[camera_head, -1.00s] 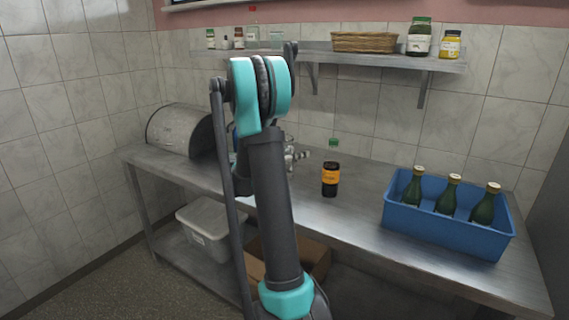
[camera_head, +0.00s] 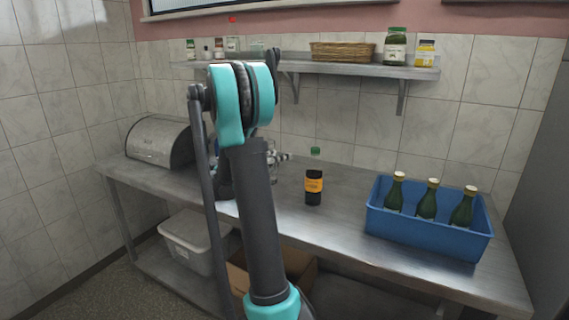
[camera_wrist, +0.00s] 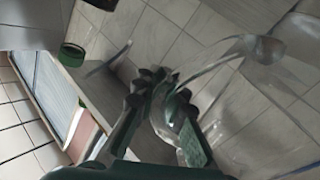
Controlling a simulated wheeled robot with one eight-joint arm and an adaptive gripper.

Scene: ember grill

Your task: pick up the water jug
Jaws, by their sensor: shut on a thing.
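The water jug (camera_wrist: 225,95) is clear and see-through. In the wrist view it spans the right half, with a rounded pale part at the upper right. My gripper (camera_wrist: 165,88) has its dark toothed fingers closed on part of the jug. In the head view my gripper (camera_head: 279,156) shows small just right of my arm, above the steel table. My arm hides most of the gripper and jug there, so I cannot tell whether the jug touches the table.
A dark bottle with an orange label (camera_head: 314,187) stands close by on the steel table (camera_head: 340,215). A blue crate (camera_head: 425,240) with green bottles is at the right. A bread bin (camera_head: 160,142) stands left. A wall shelf (camera_head: 360,70) holds jars and a basket (camera_head: 342,51).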

